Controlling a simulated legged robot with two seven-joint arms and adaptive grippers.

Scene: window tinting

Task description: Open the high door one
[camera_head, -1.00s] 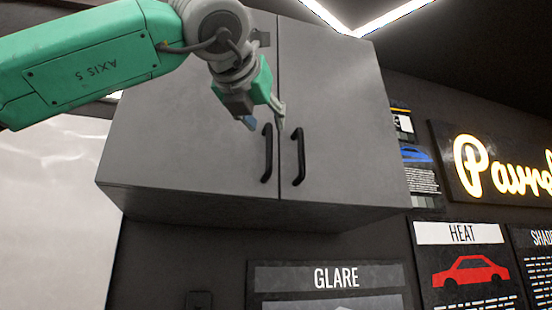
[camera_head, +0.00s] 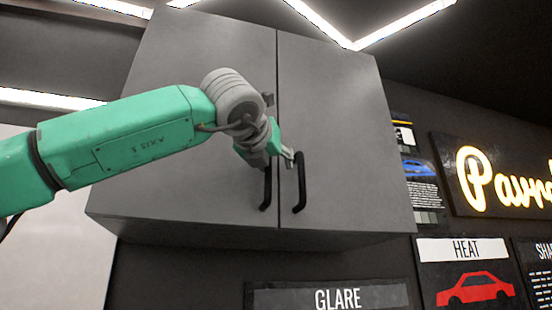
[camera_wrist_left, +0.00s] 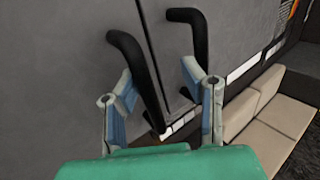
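A grey wall cabinet has a left door (camera_head: 190,80) and a right door (camera_head: 335,100), both shut. Each has a black bar handle beside the middle seam: the left handle (camera_head: 266,192) and the right handle (camera_head: 301,184). My left gripper (camera_head: 286,156) is in front of the handles' upper ends and hides the top of the left handle. In the left wrist view, the gripper (camera_wrist_left: 160,75) has its fingers apart. The left handle (camera_wrist_left: 138,65) runs down between them in the picture; the right handle (camera_wrist_left: 191,35) is behind the right finger. I cannot tell whether they touch. My right gripper is not in view.
Below the cabinet is a GLARE poster (camera_head: 335,297). To the right are a HEAT poster (camera_head: 470,280) and a lit sign (camera_head: 505,180). A beige seat (camera_wrist_left: 255,125) shows low at the right in the left wrist view. The space in front of the doors looks clear.

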